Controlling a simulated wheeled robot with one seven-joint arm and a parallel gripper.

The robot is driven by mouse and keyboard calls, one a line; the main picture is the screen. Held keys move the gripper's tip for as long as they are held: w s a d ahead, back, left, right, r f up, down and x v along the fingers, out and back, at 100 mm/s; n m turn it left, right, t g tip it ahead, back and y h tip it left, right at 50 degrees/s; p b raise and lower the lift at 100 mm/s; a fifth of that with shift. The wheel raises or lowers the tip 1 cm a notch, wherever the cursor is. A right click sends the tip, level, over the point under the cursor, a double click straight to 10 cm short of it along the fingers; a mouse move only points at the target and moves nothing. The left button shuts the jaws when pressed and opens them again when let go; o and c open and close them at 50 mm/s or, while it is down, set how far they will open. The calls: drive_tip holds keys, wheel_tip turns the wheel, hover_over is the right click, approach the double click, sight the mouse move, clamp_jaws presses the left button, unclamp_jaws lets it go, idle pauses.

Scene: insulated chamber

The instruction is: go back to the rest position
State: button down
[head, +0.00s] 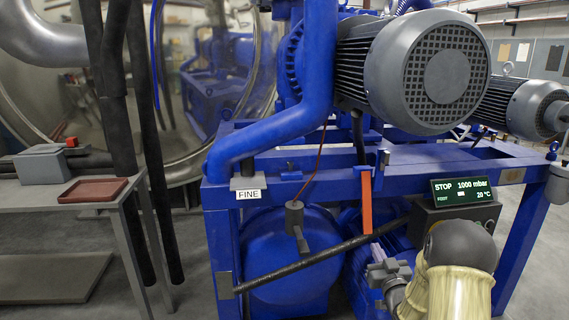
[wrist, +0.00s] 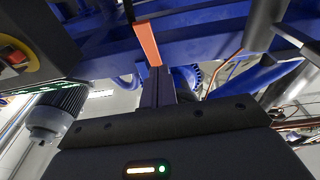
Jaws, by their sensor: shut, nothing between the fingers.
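My gripper (wrist: 159,76) shows in the wrist view with its dark fingers together and nothing between them. Beyond the fingertips is an orange lever (wrist: 147,43), which looks apart from them, though the gap is hard to judge. In the head view the orange lever (head: 366,203) hangs nearly upright from the blue frame. My arm (head: 456,280) is at the lower right of the head view, in front of the control box. The fingers cannot be made out clearly in the head view.
A blue pump frame (head: 340,167) with grey motors (head: 428,72) fills the middle and right. The control box display (head: 466,190) reads STOP, 1000 mbar, 20 °C. A black bar (head: 315,257) crosses the frame's front. A grey table (head: 45,192) with a red tray (head: 93,190) stands left.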

drive_tip(key=s+a+f+g+h, duration=0.1)
drive_tip(key=s+a+g, duration=0.4)
drive_tip(key=s, duration=0.6)
drive_tip(key=s+a+f+m+g, duration=0.1)
drive_tip(key=s+a+g, duration=0.4)
drive_tip(key=s, duration=0.5)
drive_tip(key=s+a+f+g+h, duration=0.1)
drive_tip(key=s+a+f+g, duration=0.15)
drive_tip(key=s+g, duration=0.65)
wheel_tip(320, 180, up, 34)
drive_tip(key=s+t+p, duration=0.1)
drive_tip(key=p, duration=3.2)
drive_tip(key=shift+s+a+r+t+p, duration=0.2)
drive_tip(key=shift+r+t+p, duration=0.05)
drive_tip(key=shift+t+p, duration=0.15)
drive_tip(key=shift+a, duration=0.1)
